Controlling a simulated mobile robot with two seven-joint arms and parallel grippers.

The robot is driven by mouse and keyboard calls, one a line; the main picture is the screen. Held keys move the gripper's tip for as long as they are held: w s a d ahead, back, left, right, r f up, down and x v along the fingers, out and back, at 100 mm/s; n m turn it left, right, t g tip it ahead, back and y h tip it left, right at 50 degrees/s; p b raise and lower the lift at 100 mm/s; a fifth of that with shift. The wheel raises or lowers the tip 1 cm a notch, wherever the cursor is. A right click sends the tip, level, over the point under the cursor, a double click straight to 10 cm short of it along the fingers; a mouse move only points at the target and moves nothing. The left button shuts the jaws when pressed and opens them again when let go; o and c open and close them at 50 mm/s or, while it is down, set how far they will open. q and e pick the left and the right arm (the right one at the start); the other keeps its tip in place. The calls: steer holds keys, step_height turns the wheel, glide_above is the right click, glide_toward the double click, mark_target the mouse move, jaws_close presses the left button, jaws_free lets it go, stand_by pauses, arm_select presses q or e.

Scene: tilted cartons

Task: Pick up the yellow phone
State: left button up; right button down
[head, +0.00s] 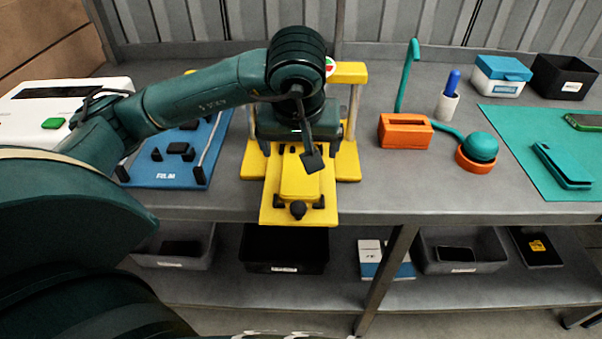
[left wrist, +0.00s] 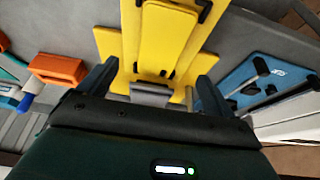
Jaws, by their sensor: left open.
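The yellow phone (head: 298,180) lies on a yellow fixture (head: 250,165) on the grey bench, with small black clamps at its near end. It also shows in the left wrist view (left wrist: 168,35), on the yellow board beyond my fingers. My left gripper (head: 300,150) is over the fixture, at the phone's far end, open and holding nothing. In the left wrist view my left gripper's two dark fingers (left wrist: 154,88) stand apart on either side of the board. My gripper and wrist hide the far part of the fixture. My right gripper is not in view.
A blue board (head: 165,170) with black clamps and a white box (head: 70,100) stand left. Right are an orange holder (head: 404,131), a teal ball on an orange base (head: 478,150), and a teal mat (head: 530,135) with phones. The fixture has uprights at its back.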

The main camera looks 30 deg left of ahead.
mark_target(300, 168)
arm_select(q)
steer(key=shift+p+x, duration=0.35)
steer(key=shift+x, duration=3.15)
steer(key=shift+s, duration=0.15)
steer(key=shift+c, duration=0.3)
steer(key=c, duration=1.1)
